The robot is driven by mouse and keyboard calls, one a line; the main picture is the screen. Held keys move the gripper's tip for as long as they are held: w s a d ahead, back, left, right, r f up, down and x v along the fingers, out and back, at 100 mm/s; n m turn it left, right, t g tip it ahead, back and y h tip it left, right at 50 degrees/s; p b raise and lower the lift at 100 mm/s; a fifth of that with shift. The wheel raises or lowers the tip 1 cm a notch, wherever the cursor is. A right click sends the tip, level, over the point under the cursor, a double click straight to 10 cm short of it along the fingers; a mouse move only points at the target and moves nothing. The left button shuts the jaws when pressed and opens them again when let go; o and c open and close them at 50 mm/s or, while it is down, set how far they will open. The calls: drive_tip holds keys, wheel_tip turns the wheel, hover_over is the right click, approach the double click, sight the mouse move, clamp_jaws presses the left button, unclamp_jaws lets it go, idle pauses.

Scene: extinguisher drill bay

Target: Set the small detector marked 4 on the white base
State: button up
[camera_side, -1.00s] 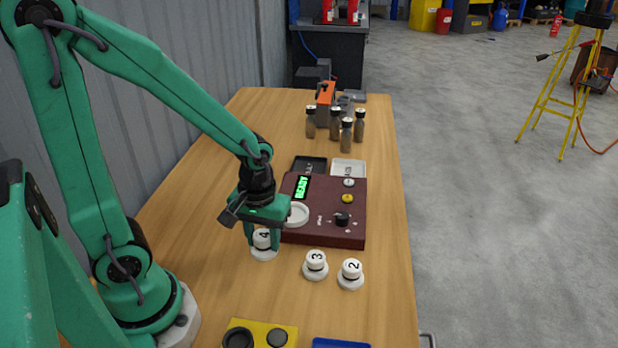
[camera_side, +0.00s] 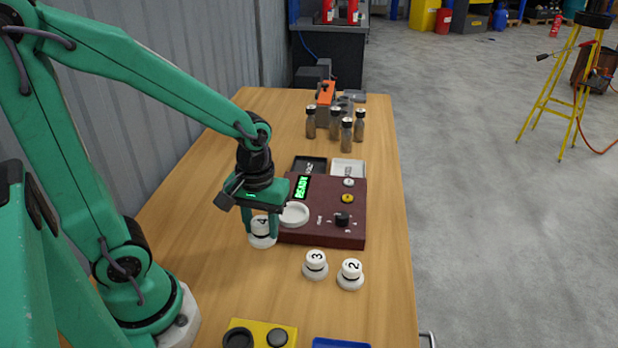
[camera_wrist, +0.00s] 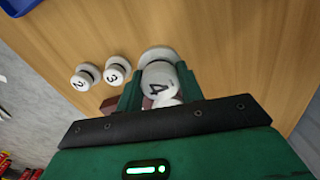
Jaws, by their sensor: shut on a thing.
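The small detector marked 4 (camera_side: 262,240) is white and round with a wide flange. My gripper (camera_side: 262,226) is shut on it, with one green finger on each side. It seems held slightly above the table, tilted a little. In the wrist view the detector (camera_wrist: 158,82) sits between the fingers with its 4 showing.
Detectors marked 3 (camera_side: 316,265) and 2 (camera_side: 351,274) stand on the table to the right. A black tray (camera_side: 308,164) and a white tray (camera_side: 348,168) lie behind the panel. Several bottles (camera_side: 346,134) stand farther back. A yellow block (camera_side: 262,334) is in front.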

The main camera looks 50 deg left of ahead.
drive_tip(key=shift+w+a+r, duration=0.1)
drive_tip(key=shift+w+a, duration=0.1)
drive_tip(key=shift+w, duration=0.3)
drive_tip(key=w+a+r, duration=0.1)
drive_tip(key=w+a, duration=0.6)
drive_tip(key=w, duration=0.4)
drive_tip(key=shift+w+a, duration=0.15)
drive_tip(key=shift+w, duration=0.1)
drive_tip(key=shift+f, duration=2.75)
drive_tip(key=shift+f, duration=0.7)
drive_tip(key=o, duration=0.7)
drive_tip(key=shift+o, duration=0.2)
drive_tip(key=shift+r, duration=0.2)
